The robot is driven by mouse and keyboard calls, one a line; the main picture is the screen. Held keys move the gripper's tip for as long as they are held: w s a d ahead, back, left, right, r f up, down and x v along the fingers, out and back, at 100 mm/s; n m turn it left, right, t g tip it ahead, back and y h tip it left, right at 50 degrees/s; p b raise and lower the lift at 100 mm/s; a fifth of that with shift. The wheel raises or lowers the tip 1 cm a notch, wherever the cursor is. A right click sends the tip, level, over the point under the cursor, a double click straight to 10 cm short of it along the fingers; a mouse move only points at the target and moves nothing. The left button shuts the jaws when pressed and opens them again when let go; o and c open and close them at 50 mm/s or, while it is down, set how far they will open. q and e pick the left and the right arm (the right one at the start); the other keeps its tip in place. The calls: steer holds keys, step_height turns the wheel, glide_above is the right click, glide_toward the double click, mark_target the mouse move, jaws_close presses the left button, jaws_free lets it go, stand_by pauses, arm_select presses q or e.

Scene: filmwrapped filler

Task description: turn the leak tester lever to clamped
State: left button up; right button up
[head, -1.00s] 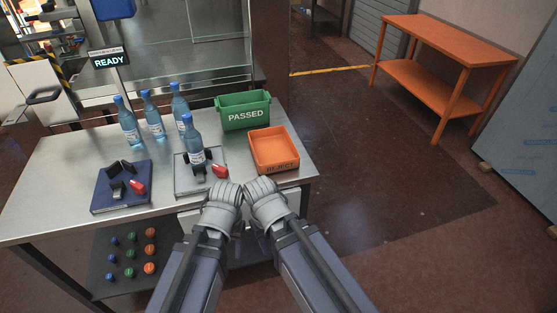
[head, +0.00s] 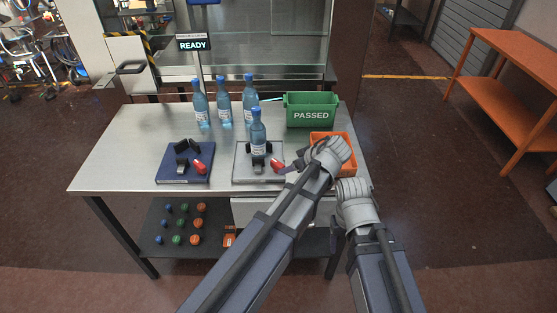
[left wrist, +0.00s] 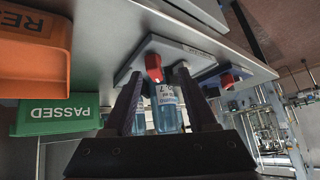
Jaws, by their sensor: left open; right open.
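A light grey fixture (head: 244,170) on the steel table carries an upright blue-capped bottle (head: 257,130) and a red lever (head: 277,166). A dark blue fixture (head: 172,172) to its left has another red lever (head: 200,167) and no bottle. No readable label shows which is the leak tester. My left gripper (head: 291,163) is beside the grey fixture's lever. In the left wrist view its two fingers are apart, with that red lever (left wrist: 153,67) ahead between them, not gripped. My right gripper (head: 339,226) is open and empty at the table's front right edge, partly hidden by its wrist.
Several bottles (head: 223,108) stand at the back of the table. The green PASSED bin (head: 311,114) is at the back right. The orange REJECT bin (head: 345,142) is partly behind my left arm. A READY sign (head: 193,44) stands behind. Coloured caps (head: 180,224) lie on the lower shelf.

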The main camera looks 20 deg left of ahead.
mark_target(278, 163)
arm_select(q)
steer(key=shift+n+t+y, duration=0.3)
steer(key=shift+n, duration=0.5)
steer(key=w+a+f+b, duration=0.4)
steer(key=a+b, duration=0.1)
steer(key=shift+w+a+f+b, duration=0.15)
steer(key=shift+w+a+b, duration=0.15)
jaws_close()
